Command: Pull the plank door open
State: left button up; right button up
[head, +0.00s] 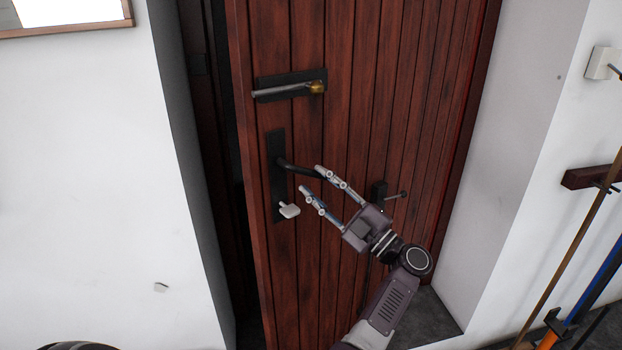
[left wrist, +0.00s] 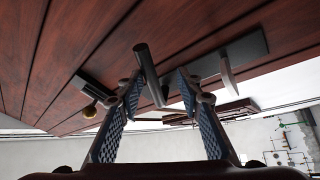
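The plank door (head: 350,60) is reddish brown and stands ajar, with a dark gap along its left edge. Its black lever handle (head: 296,168) sticks out from a dark plate (head: 276,195) near that edge. My left gripper (head: 311,180) is at the free end of the lever. In the left wrist view the lever (left wrist: 150,75) passes between the two spread fingers (left wrist: 160,82), nearer the left one; a gap shows to the right finger. I cannot tell whether the left finger touches it. My right gripper is not in view.
A bolt with a brass end (head: 290,88) is above the handle, and a pale thumb turn (head: 289,210) below it. A dark fitting (head: 380,192) sits right of my gripper. White walls flank the doorway; long-handled tools (head: 590,270) stand at the right.

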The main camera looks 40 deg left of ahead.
pick_arm(q)
jog(key=v, duration=0.5)
dwell(0.5)
